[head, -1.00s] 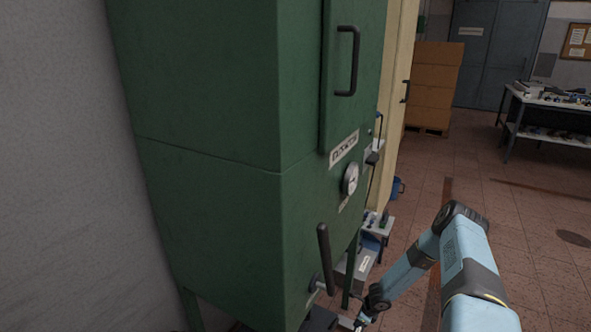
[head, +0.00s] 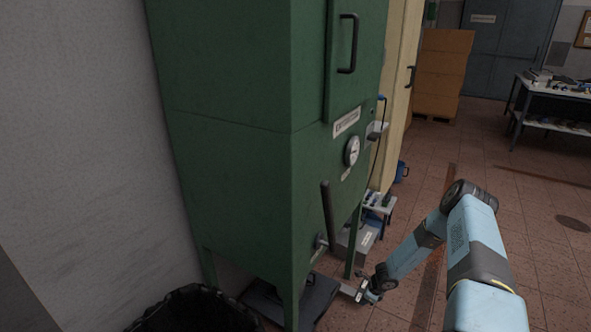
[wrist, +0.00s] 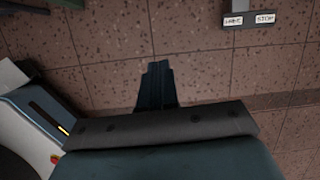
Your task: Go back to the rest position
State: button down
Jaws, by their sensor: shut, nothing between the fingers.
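My gripper (head: 362,290) is low in the head view, at the end of my light blue arm, just right of the green cabinet's legs. In the wrist view, its dark fingers (wrist: 157,75) are together, with nothing between them, over the tiled floor. The arm is bent, reaching forward and down. Whether the gripper touches anything near the cabinet's foot cannot be told.
The tall green cabinet (head: 240,160), with a lever (head: 328,215) and a gauge (head: 351,151), stands close on the left. A black bin (head: 195,310) is at lower left. A workbench (head: 560,92) stands far right. The tiled floor (head: 500,165) between is open.

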jog(key=w+r+n+t, duration=0.1)
jog(key=w+r+n, duration=0.25)
jog(key=r, duration=0.95)
jog(key=w+r+n, duration=0.3)
jog(key=w+r, duration=0.2)
jog(key=r, duration=0.8)
jog(key=s+a+r+n, duration=0.1)
jog(key=a+r+n, duration=0.1)
jog(key=r, duration=0.7)
jog(key=s+a+r+n+t, duration=0.1)
jog(key=s+r+n, duration=0.1)
jog(key=r, duration=0.7)
jog(key=s+a+r+n, duration=0.1)
jog(key=a+r+n, duration=0.15)
jog(key=r, duration=0.65)
jog(key=s+a+r+n+h, duration=0.15)
jog(key=s+r+n, duration=0.45)
jog(key=s+r, duration=1.25)
jog(key=s+r+n, duration=0.2)
jog(key=s+r, duration=0.2)
jog(key=s, duration=0.7)
jog(key=s+d+r+n+t+h, duration=0.1)
jog(key=s+r, duration=0.3)
jog(key=s, duration=0.7)
jog(key=shift+s+d+r+n, duration=0.2)
jog(key=shift+s+n, duration=0.15)
jog(key=shift+n, duration=0.45)
